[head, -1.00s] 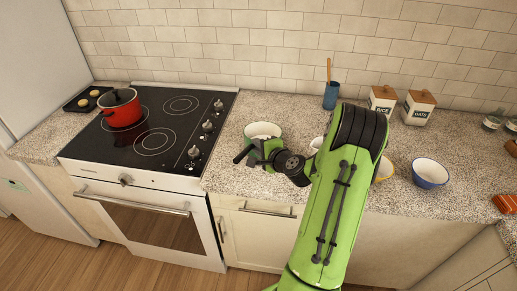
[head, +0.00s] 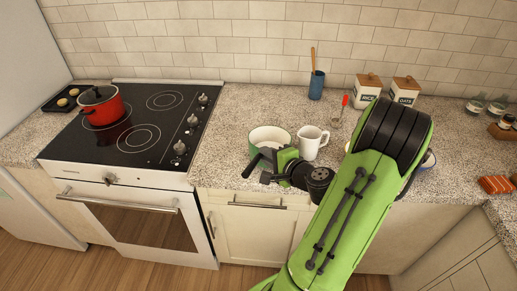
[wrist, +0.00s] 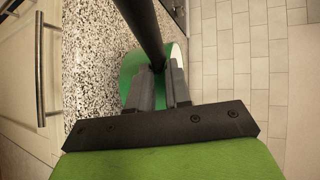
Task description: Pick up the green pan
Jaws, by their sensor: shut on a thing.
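The green pan (head: 268,134) has a green outside, a pale inside and a black handle (head: 251,167) pointing toward the counter's front edge. My gripper (head: 270,158) is at the near side of the pan, shut on the handle. In the wrist view, the fingers of my gripper (wrist: 161,88) close around the black handle (wrist: 140,28), with the pan's green side (wrist: 130,65) just beyond. The pan looks upright. I cannot tell whether its base touches the counter.
A white mug (head: 311,141) stands close to the pan's right. The stove (head: 137,125) with a red pot (head: 101,107) is at the left. A blue utensil cup (head: 316,88) and the rice (head: 367,88) and oats (head: 404,91) canisters stand farther back. My arm hides some counter.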

